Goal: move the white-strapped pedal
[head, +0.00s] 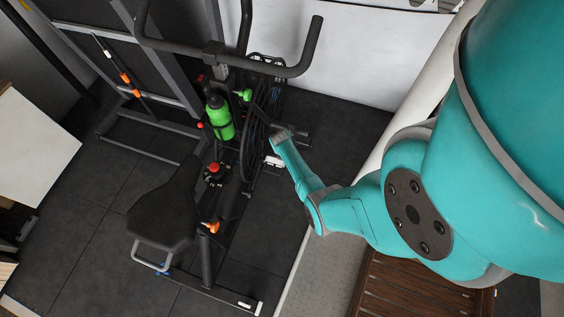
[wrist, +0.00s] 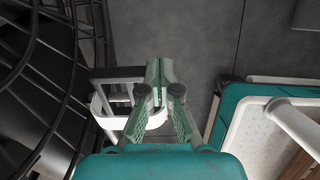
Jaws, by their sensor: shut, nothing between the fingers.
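The white-strapped pedal (wrist: 104,114) is left of centre in the wrist view: a dark frame with a white strap looped around it. In the head view its white strap (head: 273,161) shows low on the right side of the exercise bike, partly hidden by my arm. My gripper (wrist: 159,68) is shut and empty. Its fingers overlap the right part of the strap in the wrist view; I cannot tell whether they touch it or pass inside the loop. In the head view my gripper (head: 281,136) is beside the bike's wheel, right at the pedal.
The bike's dark wheel (wrist: 32,85) is close on the left. Its seat (head: 167,208), green bottle (head: 218,118) and handlebar (head: 295,69) are farther left or above. A teal-and-white edge (wrist: 235,115) lies right. Grey floor (wrist: 185,35) is open ahead.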

